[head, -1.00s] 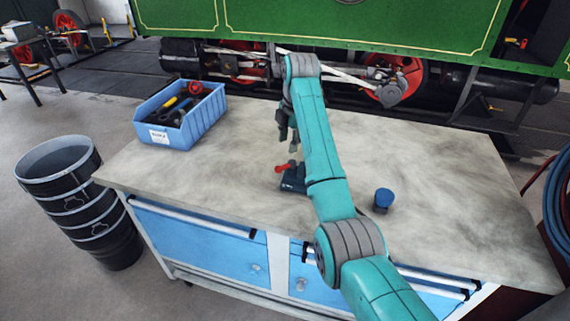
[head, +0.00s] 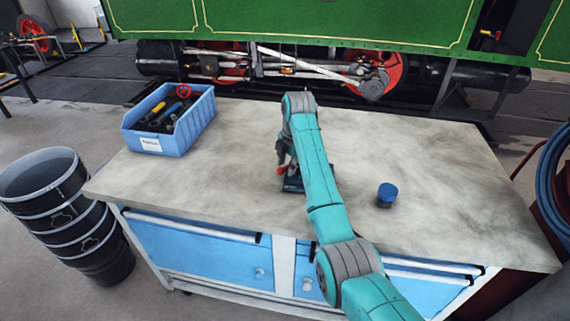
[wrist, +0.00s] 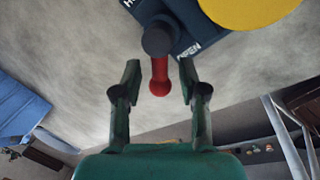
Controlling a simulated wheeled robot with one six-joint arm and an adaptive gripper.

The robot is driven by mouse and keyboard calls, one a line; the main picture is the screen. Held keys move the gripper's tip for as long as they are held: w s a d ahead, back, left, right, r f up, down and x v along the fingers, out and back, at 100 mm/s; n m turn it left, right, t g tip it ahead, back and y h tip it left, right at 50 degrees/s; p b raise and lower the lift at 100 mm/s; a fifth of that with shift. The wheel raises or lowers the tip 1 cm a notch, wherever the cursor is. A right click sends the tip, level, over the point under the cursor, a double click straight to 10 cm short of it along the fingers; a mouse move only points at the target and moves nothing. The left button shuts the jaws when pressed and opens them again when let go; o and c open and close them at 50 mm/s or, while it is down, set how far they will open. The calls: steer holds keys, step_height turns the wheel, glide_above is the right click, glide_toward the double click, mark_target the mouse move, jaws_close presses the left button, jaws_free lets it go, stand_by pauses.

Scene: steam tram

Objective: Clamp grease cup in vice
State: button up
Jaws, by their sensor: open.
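The small dark blue vice (head: 292,185) sits on the bench, partly hidden by my arm in the head view. Its red handle (head: 281,171) points up and left there. In the wrist view the vice body (wrist: 180,22) with white lettering is at the top, and the red handle (wrist: 159,78) lies between my fingertips. My gripper (wrist: 160,72) is open, with a finger on each side of the handle and gaps visible. A yellow round thing (wrist: 245,8) covers part of the vice; I cannot tell whether it is the grease cup or is clamped.
A small blue cup-like object (head: 387,194) stands on the bench (head: 450,180) right of my arm. A blue tool bin (head: 170,120) is at the bench's back left. Black stacked tubs (head: 65,215) stand left of the bench. A green tram is behind. The bench's right side is mostly clear.

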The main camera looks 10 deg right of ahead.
jaws_close()
steer(key=shift+a, duration=0.1)
steer(key=m, duration=0.3)
steer(key=shift+w+a+h, duration=0.2)
steer(key=shift+w+h, duration=0.1)
steer(key=shift+w, duration=0.1)
steer(key=m, duration=0.2)
steer(key=w+m, duration=0.1)
steer(key=m, duration=0.1)
steer(key=shift+w+a+m+h, duration=0.1)
steer(key=shift+a+m+h, duration=0.1)
steer(key=shift+m+h, duration=0.15)
steer(key=m, duration=0.1)
steer(key=w+m, duration=0.1)
steer(key=m, duration=0.1)
steer(key=m+h, duration=0.1)
steer(key=m, duration=0.1)
steer(key=shift+w+d+r, duration=0.1)
steer(key=shift+w+d, duration=0.1)
steer(key=shift+w, duration=0.05)
steer(key=m, duration=0.4)
steer(key=w+d+m+h, duration=0.1)
steer(key=m, duration=0.1)
steer(key=shift+w+g, duration=0.1)
steer(key=shift+g, duration=0.2)
steer(key=shift+m, duration=0.25)
